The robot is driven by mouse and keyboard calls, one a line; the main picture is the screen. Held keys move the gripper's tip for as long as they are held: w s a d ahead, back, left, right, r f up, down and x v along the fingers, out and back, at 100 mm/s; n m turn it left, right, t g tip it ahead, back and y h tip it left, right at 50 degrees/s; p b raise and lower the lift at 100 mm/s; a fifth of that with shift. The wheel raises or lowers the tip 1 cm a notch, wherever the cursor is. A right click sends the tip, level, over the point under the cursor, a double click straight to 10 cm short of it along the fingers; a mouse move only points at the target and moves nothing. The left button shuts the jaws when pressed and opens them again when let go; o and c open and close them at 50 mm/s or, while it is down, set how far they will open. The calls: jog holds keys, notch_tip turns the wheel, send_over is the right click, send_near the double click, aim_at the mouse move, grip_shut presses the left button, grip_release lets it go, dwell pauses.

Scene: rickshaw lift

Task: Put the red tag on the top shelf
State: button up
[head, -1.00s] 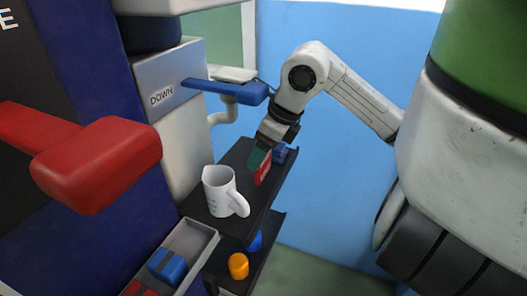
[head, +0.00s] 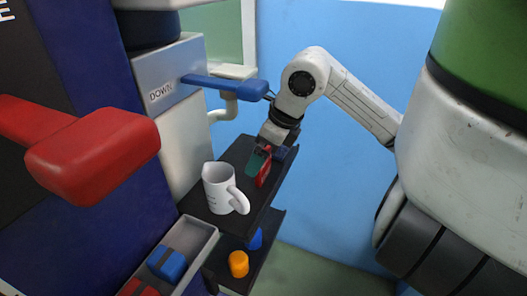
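The red tag (head: 265,173) stands upright at the far part of the black upper shelf (head: 238,150), behind the white mug. My gripper (head: 261,159) points down at the tag. One dark green finger shows against the tag's left side, and the other finger is hidden. I cannot tell whether the fingers grip the tag, or whether its lower edge rests on the shelf.
A white mug (head: 221,190) stands on the same shelf, in front of the tag. A blue block (head: 280,153) sits just behind my gripper. A lower shelf (head: 262,262) holds an orange piece (head: 238,264) and a blue piece (head: 255,240). A grey tray (head: 200,237) holds blue and red blocks. Red (head: 92,160) and blue (head: 225,86) levers jut out at left.

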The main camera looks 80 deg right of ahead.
jog(key=shift+r, duration=0.15)
jog(key=p+v, duration=0.1)
jog(key=v, duration=1.1)
jog(key=shift+s, duration=0.1)
